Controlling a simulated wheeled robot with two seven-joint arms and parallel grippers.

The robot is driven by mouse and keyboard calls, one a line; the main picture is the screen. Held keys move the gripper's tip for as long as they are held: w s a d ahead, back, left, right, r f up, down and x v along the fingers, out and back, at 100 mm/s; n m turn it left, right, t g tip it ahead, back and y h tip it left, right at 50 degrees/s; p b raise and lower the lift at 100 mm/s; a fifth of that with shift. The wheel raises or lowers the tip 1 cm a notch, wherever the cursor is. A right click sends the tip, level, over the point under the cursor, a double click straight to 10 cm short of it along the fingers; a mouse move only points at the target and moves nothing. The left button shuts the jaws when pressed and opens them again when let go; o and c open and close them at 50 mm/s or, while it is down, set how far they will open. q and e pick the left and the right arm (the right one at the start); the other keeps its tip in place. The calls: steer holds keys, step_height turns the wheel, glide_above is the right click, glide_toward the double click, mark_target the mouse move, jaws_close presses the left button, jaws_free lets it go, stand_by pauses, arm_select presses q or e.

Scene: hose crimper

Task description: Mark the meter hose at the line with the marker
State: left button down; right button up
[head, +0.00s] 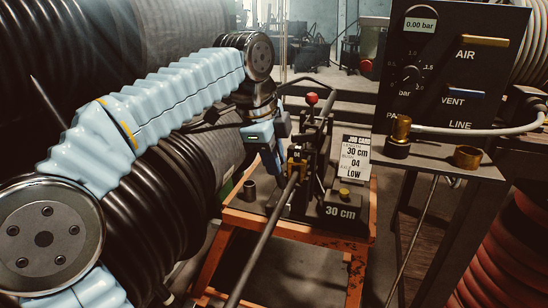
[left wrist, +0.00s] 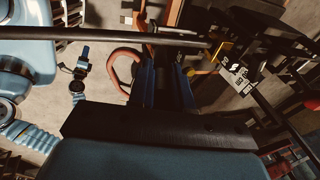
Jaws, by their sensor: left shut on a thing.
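My left gripper (head: 279,170) reaches down beside the clamp. Its blue fingers (left wrist: 167,50) close at the hose, just short of the clamp, and appear shut on it. The fixture carries a "30 cm" plate (head: 341,212). I cannot make out the marker or a line on the hose.
The fixture stands on an orange-framed bench (head: 290,231) with a job card (head: 354,160) reading 30 cm. A black air panel (head: 450,60) with gauge and brass fittings stands right. Large black hose coils (head: 150,215) crowd the left, red coils (head: 510,260) the lower right.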

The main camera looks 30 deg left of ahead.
arm_select(q)
steer(key=shift+f+b, duration=0.45)
steer(key=shift+f, duration=0.15)
stand_by(0.7)
stand_by(1.1)
step_height(320, 180, up, 3)
steer(key=p, duration=0.3)
step_height(320, 180, up, 2)
steer(key=shift+r+p, duration=0.1)
steer(key=shift+p, duration=0.55)
steer(key=shift+r, duration=0.9)
